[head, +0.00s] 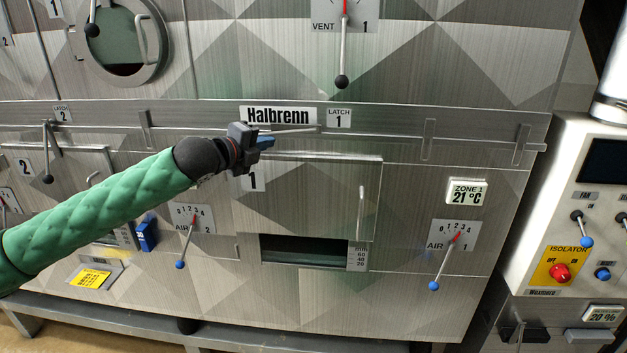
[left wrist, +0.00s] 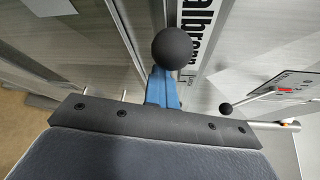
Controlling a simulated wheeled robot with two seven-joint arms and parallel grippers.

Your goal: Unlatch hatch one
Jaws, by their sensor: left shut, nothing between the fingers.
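Hatch one (head: 310,195) is a brushed-metal door marked "1" below the Halbrenn sign, and it looks closed. The "LATCH 1" label (head: 339,118) is above it on the right. A thin latch lever (head: 295,131) lies nearly level under the sign, its left part hidden behind my left gripper (head: 265,142). That gripper has blue fingers, shut and empty, at the hatch's upper left. In the left wrist view a black ball knob (left wrist: 172,48) is right at the tips of the blue fingers (left wrist: 163,88); I cannot tell if they touch. My right gripper is out of view.
A horizontal rail (head: 440,140) crosses the front above the hatch. The vent lever knob (head: 342,82) hangs above. Air levers with blue knobs (head: 433,286) flank the hatch. Latch two's lever (head: 47,150) hangs down at far left. A white isolator cabinet (head: 570,220) stands right.

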